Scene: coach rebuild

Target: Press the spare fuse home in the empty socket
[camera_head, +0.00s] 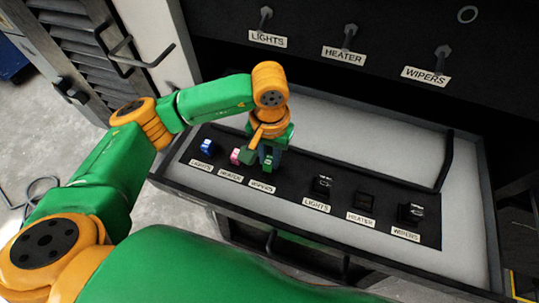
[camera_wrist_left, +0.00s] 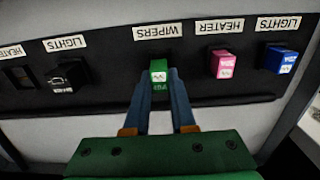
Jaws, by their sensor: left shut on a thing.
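My left gripper (camera_head: 268,160) is over the left row of the panel, above the WIPERS label. Its blue fingers (camera_wrist_left: 158,80) are shut on a green fuse (camera_wrist_left: 158,69), by the WIPERS label in the wrist view. I cannot tell if the fuse is lifted from its seat. A pink fuse (camera_head: 235,156) by HEATER and a blue fuse (camera_head: 207,147) by LIGHTS stand beside it. In the right row, the HEATER socket (camera_head: 363,201) looks empty and dark. The LIGHTS socket (camera_head: 322,184) and WIPERS socket (camera_head: 411,212) hold dark pieces with pale tops. My right gripper is not in view.
The black panel (camera_head: 290,190) lies in a shallow grey drawer (camera_head: 460,245) with raised dark edges. A black bar (camera_head: 445,160) stands at its right. Switches labelled LIGHTS, HEATER and WIPERS (camera_head: 425,75) are on the dark wall behind. A louvred door (camera_head: 75,45) is at left.

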